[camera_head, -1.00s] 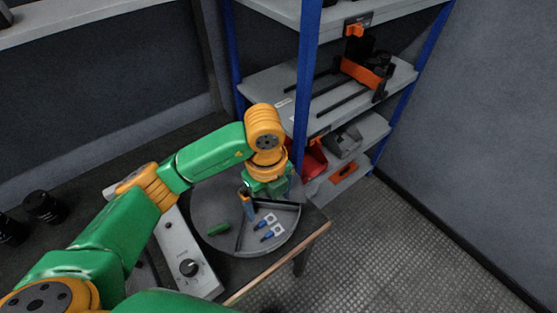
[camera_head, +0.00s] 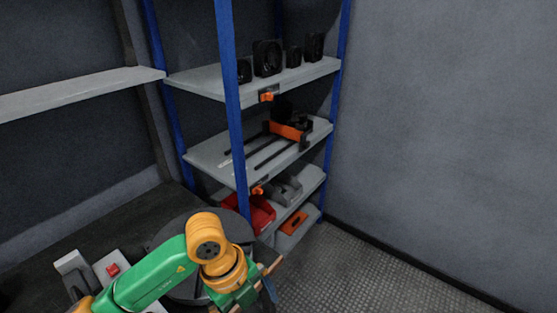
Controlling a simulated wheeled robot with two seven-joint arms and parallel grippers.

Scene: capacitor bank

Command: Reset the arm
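My green and yellow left arm (camera_head: 150,277) comes in from the lower left. Its wrist hangs over the round grey turntable on the dark workbench. The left gripper (camera_head: 268,293) points down at the bottom of the view. Its fingers are mostly hidden, so I cannot tell whether it is open or shut. My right arm and gripper are not in view. The small blue-tipped parts and green part seen earlier on the turntable are not visible now.
A blue-post shelf rack (camera_head: 232,110) stands behind the bench, with black fans (camera_head: 267,58) on top and an orange-black device (camera_head: 288,131) on the middle shelf. A red bin (camera_head: 262,214) sits lower. A red-button box (camera_head: 112,269) is at left. Floor at right is clear.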

